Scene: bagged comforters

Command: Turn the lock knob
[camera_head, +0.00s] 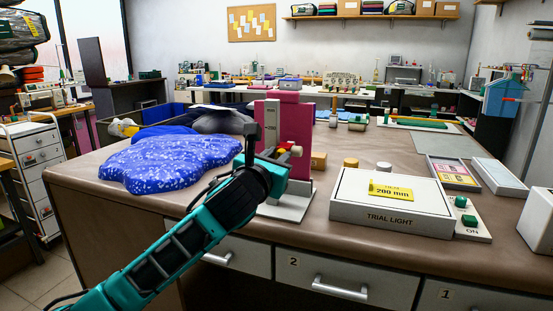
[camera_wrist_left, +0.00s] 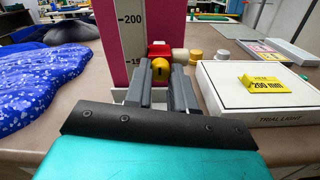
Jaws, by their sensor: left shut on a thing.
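The pink stand (camera_head: 292,120) with a height scale is upright on the brown table, on a pale base. A yellow lock knob (camera_wrist_left: 160,69) sits on a red block (camera_wrist_left: 160,49) at the stand's front. My left gripper (camera_wrist_left: 159,80) is shut on the yellow knob, its two grey fingers on either side of it. In the head view my left gripper (camera_head: 281,158) reaches the stand from the front left and hides part of it. My right gripper is not in view.
A blue speckled bagged comforter (camera_head: 165,160) lies left of the stand. A white trial light box (camera_head: 391,205) with a yellow 200 mm tag stands to the right, beside a green-button switch (camera_head: 466,212). Small yellow and white cylinders (camera_head: 351,163) stand behind the box.

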